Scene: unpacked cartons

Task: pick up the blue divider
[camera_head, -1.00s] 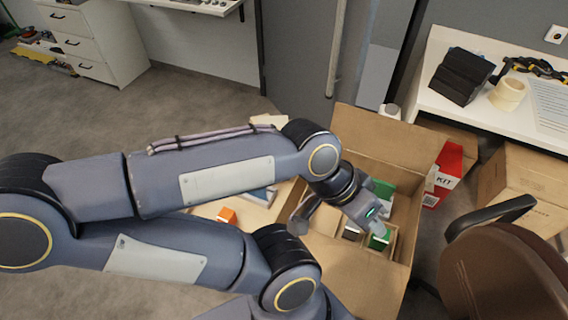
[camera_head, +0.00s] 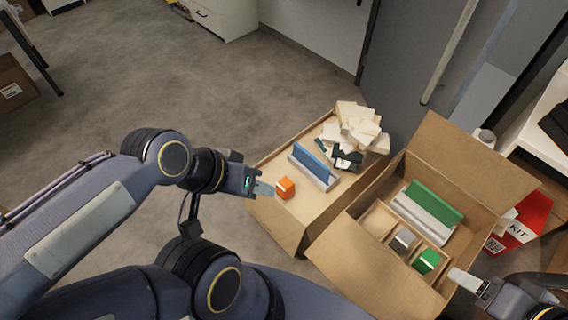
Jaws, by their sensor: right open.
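The blue divider (camera_head: 316,161) is a long flat piece standing on edge in a pale grey holder (camera_head: 322,181), on the top of the left carton (camera_head: 279,215). My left gripper (camera_head: 264,189) is at that carton's left edge, left of the blue divider and apart from it. Its fingers overlap in view, so I cannot tell whether they are open. My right gripper (camera_head: 462,280) is open at the lower right, by the right wall of the open carton (camera_head: 360,245).
An orange cube (camera_head: 285,188) sits close to my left gripper. Pale scraps (camera_head: 359,126) and dark pieces (camera_head: 346,157) lie behind the blue divider. The open carton holds a green divider (camera_head: 434,202), a grey cube (camera_head: 403,240) and a green cube (camera_head: 427,261).

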